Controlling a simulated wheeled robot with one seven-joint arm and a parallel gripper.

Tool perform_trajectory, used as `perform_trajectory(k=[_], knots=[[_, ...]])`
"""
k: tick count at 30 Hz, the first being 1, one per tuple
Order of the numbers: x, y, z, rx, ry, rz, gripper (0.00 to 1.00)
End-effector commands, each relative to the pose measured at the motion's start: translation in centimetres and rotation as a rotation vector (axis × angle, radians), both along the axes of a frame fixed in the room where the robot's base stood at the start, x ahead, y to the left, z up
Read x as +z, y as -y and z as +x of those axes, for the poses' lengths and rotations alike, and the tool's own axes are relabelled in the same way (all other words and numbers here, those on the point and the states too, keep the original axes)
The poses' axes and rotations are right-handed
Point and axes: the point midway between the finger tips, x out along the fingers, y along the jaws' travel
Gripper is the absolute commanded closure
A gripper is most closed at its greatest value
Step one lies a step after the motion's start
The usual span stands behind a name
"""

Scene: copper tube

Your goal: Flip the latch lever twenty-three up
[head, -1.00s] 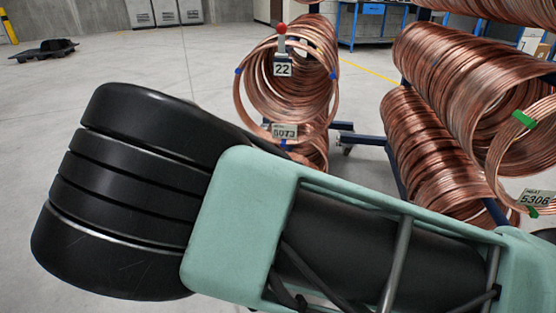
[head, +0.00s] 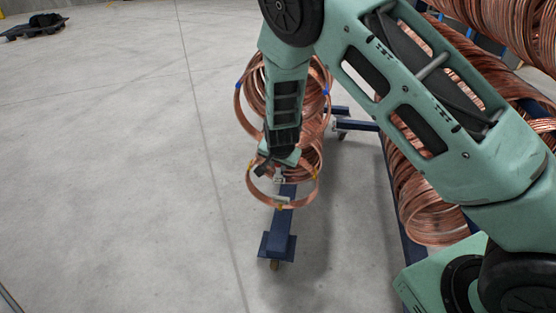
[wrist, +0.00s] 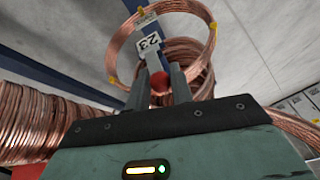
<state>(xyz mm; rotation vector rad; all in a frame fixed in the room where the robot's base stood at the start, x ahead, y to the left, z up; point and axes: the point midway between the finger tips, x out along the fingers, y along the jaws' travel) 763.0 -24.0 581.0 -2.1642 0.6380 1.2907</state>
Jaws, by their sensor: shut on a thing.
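The latch lever's red knob (wrist: 160,83) sits between the two fingers of my gripper (wrist: 158,71) in the wrist view. The fingers are shut on it. A pale stem runs from the knob toward a white tag marked 23 (wrist: 151,42), which reads tilted. Behind it is a copper coil ring (wrist: 208,20) with yellow bands. In the head view my gripper (head: 271,168) is at the near end of the lower coil (head: 310,186), and the knob is hidden there. I cannot tell the lever's exact angle.
A blue rack beam (head: 280,218) extends below the coil to a foot on the floor. Larger copper coils (head: 425,205) stand on the right. The concrete floor (head: 110,170) on the left is open, with a dark pallet-like object (head: 36,25) far off.

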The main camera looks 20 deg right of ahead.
Motion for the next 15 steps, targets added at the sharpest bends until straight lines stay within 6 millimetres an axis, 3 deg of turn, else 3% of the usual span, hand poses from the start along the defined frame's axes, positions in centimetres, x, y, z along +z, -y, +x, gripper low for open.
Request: perform_trajectory(k=[15], knots=[[-0.03,-0.28,0.56,0.004,-0.065,0.045,1.0]])
